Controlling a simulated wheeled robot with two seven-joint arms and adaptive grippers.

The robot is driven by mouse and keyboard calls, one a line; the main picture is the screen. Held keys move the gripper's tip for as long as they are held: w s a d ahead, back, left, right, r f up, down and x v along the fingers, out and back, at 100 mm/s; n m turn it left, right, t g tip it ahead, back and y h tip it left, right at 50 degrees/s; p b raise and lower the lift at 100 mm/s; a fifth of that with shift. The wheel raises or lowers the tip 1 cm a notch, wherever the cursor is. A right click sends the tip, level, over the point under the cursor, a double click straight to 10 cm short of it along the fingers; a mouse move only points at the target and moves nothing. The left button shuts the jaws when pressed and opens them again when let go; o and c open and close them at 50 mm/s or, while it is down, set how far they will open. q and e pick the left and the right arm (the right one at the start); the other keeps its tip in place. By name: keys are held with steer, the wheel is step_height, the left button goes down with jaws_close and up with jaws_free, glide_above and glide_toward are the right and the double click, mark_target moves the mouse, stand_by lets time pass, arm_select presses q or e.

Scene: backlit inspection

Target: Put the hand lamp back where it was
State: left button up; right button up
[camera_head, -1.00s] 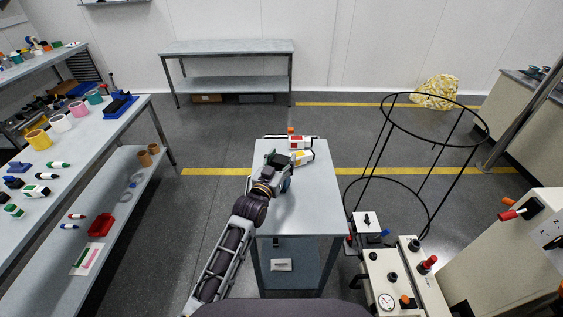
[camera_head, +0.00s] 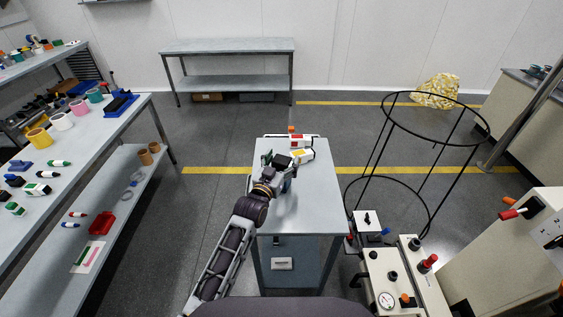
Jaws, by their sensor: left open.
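A small white item with a yellow end (camera_head: 302,156) lies on the narrow grey table (camera_head: 315,200) in the middle; it may be the hand lamp, but it is too small to be sure. My left gripper (camera_head: 281,160) is open, low over the table's left side and just left of this item. I cannot tell whether they touch. The gripper and wrist hide part of the tabletop. My right gripper does not show.
A white and red device (camera_head: 300,142) lies at the table's far end. A black wire ring stand (camera_head: 435,145) and cream control boxes (camera_head: 390,280) stand to the right. A crowded bench (camera_head: 85,135) is at the left. The table's near half is bare.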

mark_target(279, 165)
arm_select(q)
steer(key=shift+r, duration=0.15)
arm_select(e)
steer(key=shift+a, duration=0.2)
arm_select(q)
steer(key=shift+s+a, duration=0.2)
steer(key=shift+s, duration=0.2)
steer(key=shift+v, duration=1.45)
steer(key=shift+s+a, duration=0.15)
steer(key=shift+s, duration=0.25)
steer(key=shift+v, duration=2.7)
steer(key=shift+b+v, duration=0.3)
steer(key=shift+v, duration=0.7)
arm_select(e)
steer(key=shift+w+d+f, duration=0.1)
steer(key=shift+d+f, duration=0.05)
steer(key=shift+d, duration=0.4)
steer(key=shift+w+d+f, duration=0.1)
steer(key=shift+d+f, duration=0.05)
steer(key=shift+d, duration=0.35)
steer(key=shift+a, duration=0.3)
